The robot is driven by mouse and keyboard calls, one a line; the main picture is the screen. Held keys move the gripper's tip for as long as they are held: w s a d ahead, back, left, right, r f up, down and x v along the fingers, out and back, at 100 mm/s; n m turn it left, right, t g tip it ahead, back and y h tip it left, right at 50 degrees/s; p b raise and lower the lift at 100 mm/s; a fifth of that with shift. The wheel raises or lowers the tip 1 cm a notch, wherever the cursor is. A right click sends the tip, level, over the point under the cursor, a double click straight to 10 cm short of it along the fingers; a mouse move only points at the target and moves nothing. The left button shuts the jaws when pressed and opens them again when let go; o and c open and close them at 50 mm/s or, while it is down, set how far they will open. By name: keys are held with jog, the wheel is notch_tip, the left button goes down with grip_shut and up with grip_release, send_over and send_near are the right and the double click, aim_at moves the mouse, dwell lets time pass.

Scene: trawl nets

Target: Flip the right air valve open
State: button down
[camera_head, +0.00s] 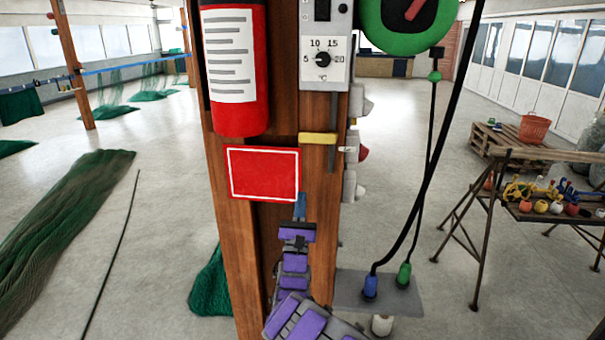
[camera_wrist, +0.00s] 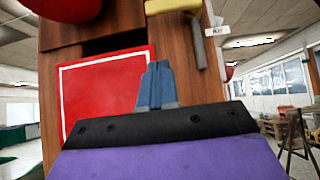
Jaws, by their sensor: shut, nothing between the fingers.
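A yellow bar (camera_head: 318,139) lies across a thin grey rod (camera_head: 333,160) on the front right of the wooden post (camera_head: 290,120). It may be a valve handle, but I cannot tell for sure. In the wrist view the yellow bar (camera_wrist: 172,5) shows at the top, with the grey rod (camera_wrist: 197,45) hanging beside it. Blue and green fittings (camera_head: 404,275) with black hoses sit on a grey shelf low on the right. My gripper (camera_head: 300,207) has blue fingers, shut and empty, below the yellow bar. The fingers (camera_wrist: 156,85) overlap the red panel's right edge in the wrist view.
A red panel with a white border (camera_head: 262,172) and a fire extinguisher (camera_head: 235,70) are on the post. A thermostat dial (camera_head: 323,60) is above the bar. Several knob-like parts (camera_head: 355,186) stick out on the post's right side. A trestle table (camera_head: 560,155) stands right.

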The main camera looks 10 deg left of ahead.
aim_at(318, 138)
jog(key=x, duration=0.4)
jog(key=s+r+p+x, duration=0.1)
jog(key=x, duration=0.3)
jog(key=s+r+x, duration=0.1)
jog(key=x, duration=0.3)
jog(key=shift+w+d+r+p, duration=0.1)
jog(key=shift+w+r+p, duration=0.1)
jog(key=shift+p, duration=0.2)
jog(key=shift+s+d, duration=0.1)
